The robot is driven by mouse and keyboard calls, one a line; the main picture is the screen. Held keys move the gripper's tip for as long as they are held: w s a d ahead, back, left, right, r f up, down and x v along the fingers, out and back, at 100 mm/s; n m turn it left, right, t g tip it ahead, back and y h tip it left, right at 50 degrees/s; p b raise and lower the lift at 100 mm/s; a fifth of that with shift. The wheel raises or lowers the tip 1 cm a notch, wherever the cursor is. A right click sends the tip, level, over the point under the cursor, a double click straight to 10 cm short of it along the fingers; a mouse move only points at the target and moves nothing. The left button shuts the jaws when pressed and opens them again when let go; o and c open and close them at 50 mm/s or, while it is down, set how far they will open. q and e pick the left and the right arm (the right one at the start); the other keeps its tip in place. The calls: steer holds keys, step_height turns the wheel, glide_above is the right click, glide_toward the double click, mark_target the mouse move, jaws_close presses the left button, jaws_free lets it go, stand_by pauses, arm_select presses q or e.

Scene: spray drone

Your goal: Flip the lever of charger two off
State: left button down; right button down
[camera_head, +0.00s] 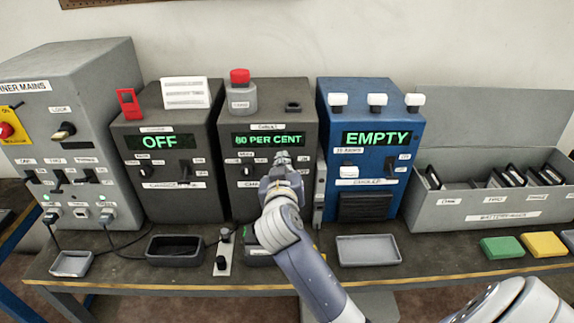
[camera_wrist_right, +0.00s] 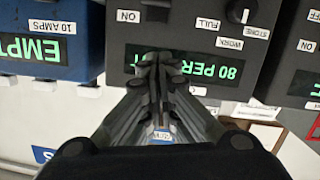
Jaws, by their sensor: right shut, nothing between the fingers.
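Two dark grey charger boxes stand side by side on the bench. The left one (camera_head: 160,207) displays OFF; the middle one (camera_head: 233,205) displays 80 PER CENT. Their lower labels are too small to read a number surely. My right gripper (camera_head: 281,159) is shut and empty in front of the middle box, at its right half below the display. It hides the lever area there. In the right wrist view, upside down, the shut fingertips (camera_wrist_right: 158,60) overlap the display (camera_wrist_right: 222,68), near an ON label (camera_wrist_right: 156,16). Contact cannot be told. My left gripper is not in view.
A blue box (camera_head: 330,118) showing EMPTY stands close on the right, a grey mains cabinet (camera_head: 75,90) at the left. A red-topped button (camera_head: 240,78) sits on the middle box. Trays (camera_head: 368,250) and cables lie along the bench front.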

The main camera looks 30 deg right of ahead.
step_height(320, 180, down, 5)
steer(key=w+d+p, duration=0.2)
steer(key=shift+w+d+r, duration=0.2)
steer(key=shift+w+d, duration=0.2)
